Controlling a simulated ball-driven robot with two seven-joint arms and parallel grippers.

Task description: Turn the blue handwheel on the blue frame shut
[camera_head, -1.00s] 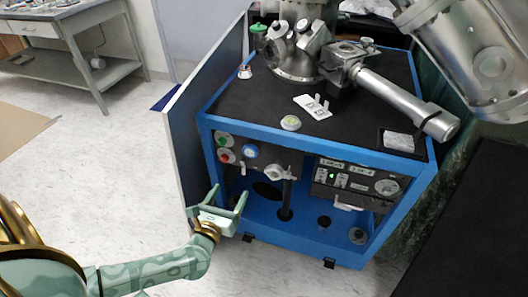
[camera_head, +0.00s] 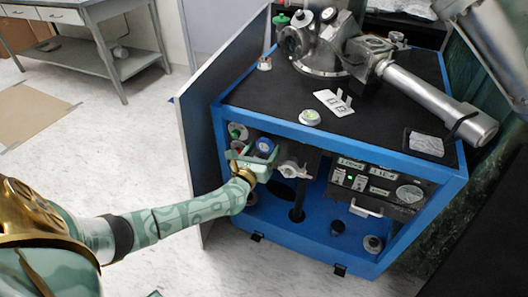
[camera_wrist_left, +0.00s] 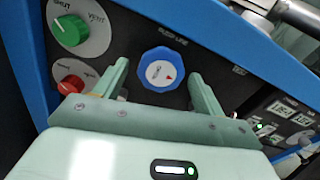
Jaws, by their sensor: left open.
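The blue handwheel (camera_head: 265,145) is a small knob on the dark upper-left panel of the blue frame (camera_head: 330,135). My left gripper (camera_head: 252,152) is in front of the panel, close to the handwheel. In the left wrist view its two fingers (camera_wrist_left: 158,83) are open, one on each side of the handwheel, with gaps to both sides. Whether the fingertips reach the handwheel's depth is hard to tell. My right gripper is not in view.
A green knob (camera_wrist_left: 68,31) and a red knob (camera_wrist_left: 71,83) sit left of the handwheel, the red one near a finger. A metal valve (camera_head: 291,169) is to the right. An open door panel (camera_head: 204,110) stands on the left.

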